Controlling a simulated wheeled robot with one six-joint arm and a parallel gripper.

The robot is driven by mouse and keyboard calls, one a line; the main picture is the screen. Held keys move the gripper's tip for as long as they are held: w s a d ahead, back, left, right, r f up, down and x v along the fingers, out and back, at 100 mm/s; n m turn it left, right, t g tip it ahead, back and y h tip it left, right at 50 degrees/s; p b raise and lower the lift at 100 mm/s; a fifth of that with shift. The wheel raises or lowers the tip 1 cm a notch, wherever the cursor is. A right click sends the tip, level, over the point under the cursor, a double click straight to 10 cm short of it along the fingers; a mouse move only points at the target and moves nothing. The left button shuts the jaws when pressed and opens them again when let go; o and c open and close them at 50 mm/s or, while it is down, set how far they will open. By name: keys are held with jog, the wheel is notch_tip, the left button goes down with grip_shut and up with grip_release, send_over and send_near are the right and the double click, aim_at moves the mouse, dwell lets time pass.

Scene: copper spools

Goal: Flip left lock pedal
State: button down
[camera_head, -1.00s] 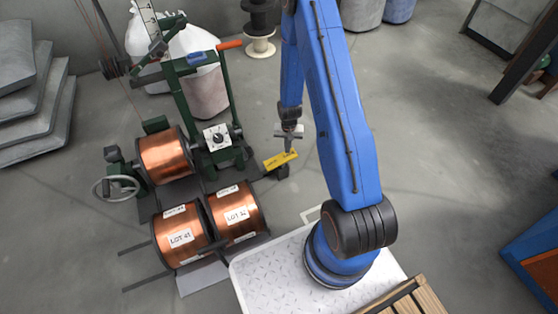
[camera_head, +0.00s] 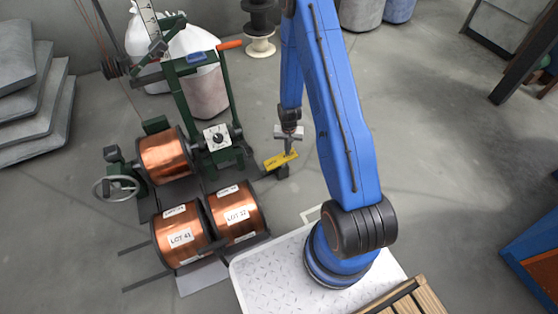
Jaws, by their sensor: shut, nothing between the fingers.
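A yellow pedal (camera_head: 276,161) with small dark lettering sits low beside the green winding machine, on the machine's right side. It is on a dark block (camera_head: 282,172) near the floor. My gripper (camera_head: 290,151) points down from the blue arm, with its fingers shut and empty. The fingertips are at the pedal's upper edge in this view. I cannot tell whether they touch it. No second pedal is clearly visible.
The green winding machine (camera_head: 226,92) holds a copper spool (camera_head: 165,158). Two more copper spools (camera_head: 178,222) (camera_head: 240,203) stand in front of it. A handwheel (camera_head: 116,188) is at the left. Open floor lies right of my arm.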

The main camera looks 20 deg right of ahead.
jog(key=shift+f, duration=1.2)
dwell(0.7)
jog(key=shift+r, duration=3.55)
jog(key=s+a+r+n+t, duration=0.1)
jog(key=s+a+r, duration=0.1)
jog(key=r, duration=1)
jog(key=s+a+r+n+t, duration=0.1)
jog(key=s+a+r, duration=0.15)
jog(key=r, duration=0.95)
jog(key=s+a+r+n, duration=0.1)
jog(key=s+r, duration=0.2)
jog(key=r, duration=0.9)
jog(key=s+a+r+n+t, duration=0.1)
jog(key=s+a+r, duration=0.1)
jog(key=s+r, duration=0.6)
jog(key=s+a+r+n+t, duration=0.1)
jog(key=s+r, duration=0.7)
jog(key=s, duration=0.9)
jog(key=shift+a+n+t, duration=0.4)
jog(key=shift+a+n, duration=0.1)
